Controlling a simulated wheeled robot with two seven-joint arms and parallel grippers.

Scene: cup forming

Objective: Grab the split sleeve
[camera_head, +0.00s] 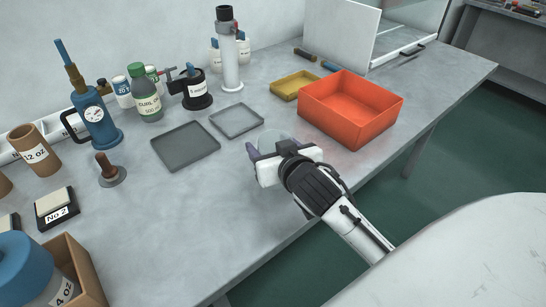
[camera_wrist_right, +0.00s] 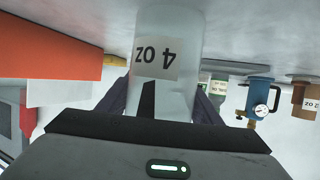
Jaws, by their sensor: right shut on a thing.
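A pale, translucent cylinder with a "4 oz" label, which looks like the split sleeve (camera_wrist_right: 183,57), stands between the dark fingers of my right gripper (camera_wrist_right: 165,100). In the wrist view the label appears upside down. A narrow dark wedge shows below the label; I cannot tell if it is the split. In the head view, the sleeve (camera_head: 273,136) shows only faintly behind my right gripper (camera_head: 268,148), near the table's front edge. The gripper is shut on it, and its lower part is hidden. My left gripper is not in view.
An orange bin (camera_head: 350,108) and a yellow tray (camera_head: 294,86) are behind and to the right. Two grey trays (camera_head: 185,146) (camera_head: 237,121) lie to the left. A blue pump with a gauge (camera_head: 97,122) and brown tube (camera_head: 34,150) stand farther left. The front middle table is clear.

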